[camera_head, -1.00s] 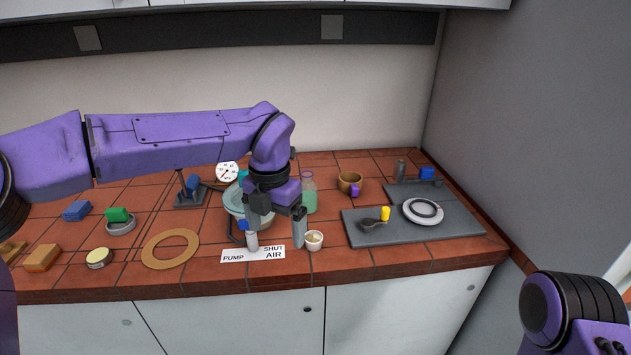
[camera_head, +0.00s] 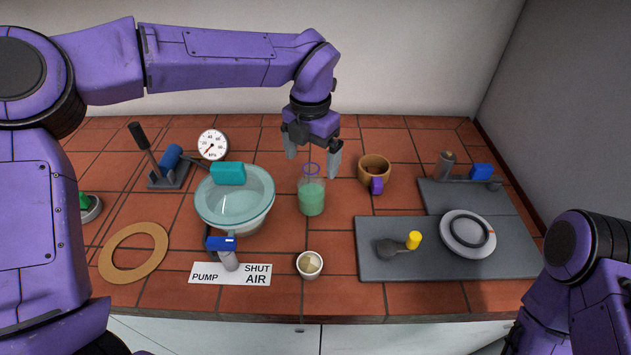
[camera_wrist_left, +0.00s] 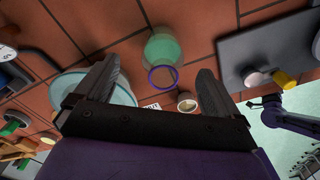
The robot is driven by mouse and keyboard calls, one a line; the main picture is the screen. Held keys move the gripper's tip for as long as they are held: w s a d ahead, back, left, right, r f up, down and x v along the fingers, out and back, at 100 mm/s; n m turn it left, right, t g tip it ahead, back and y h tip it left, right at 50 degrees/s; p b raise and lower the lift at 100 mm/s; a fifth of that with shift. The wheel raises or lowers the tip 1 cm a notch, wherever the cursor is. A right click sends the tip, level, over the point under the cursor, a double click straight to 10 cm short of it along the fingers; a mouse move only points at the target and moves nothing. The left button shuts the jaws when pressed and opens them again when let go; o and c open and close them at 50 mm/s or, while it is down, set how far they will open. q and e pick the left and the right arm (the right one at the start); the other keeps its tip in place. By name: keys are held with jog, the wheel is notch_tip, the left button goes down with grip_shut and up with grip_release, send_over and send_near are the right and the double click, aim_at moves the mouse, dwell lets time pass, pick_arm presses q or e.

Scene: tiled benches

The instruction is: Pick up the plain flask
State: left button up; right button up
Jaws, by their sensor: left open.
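The flask (camera_head: 312,193) is clear glass with green liquid and a purple ring at its mouth. It stands upright on the tiled bench. My left gripper (camera_head: 312,163) is open, with its fingers pointing down, above and slightly behind the flask's mouth in the head view. In the left wrist view, the flask (camera_wrist_left: 163,48) shows beyond the gap between the two fingertips (camera_wrist_left: 155,70), apart from both. Nothing is in the fingers. My right arm is at the lower right of the head view; its gripper is not clear there, and only a small dark end shows in the wrist view.
A brown mug (camera_head: 374,170) is to the right, a small cup (camera_head: 309,264) in front. A blue-handled valve (camera_head: 226,254) stands by a label. A grey board (camera_head: 380,262) lies at right.

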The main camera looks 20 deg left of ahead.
aim_at(312, 185)
pick_arm(q)
jog(key=shift+s+f, duration=0.15)
jog(key=shift+f, duration=0.4)
jog(key=shift+s+f, duration=0.15)
jog(key=shift+f, duration=0.35)
jog(key=f+p, duration=0.1)
jog(key=f, duration=0.4)
jog(key=shift+s+d+f+p, duration=0.2)
jog(key=shift+f+p, duration=0.05)
jog(key=shift+p, duration=0.15)
jog(key=c, duration=1.3)
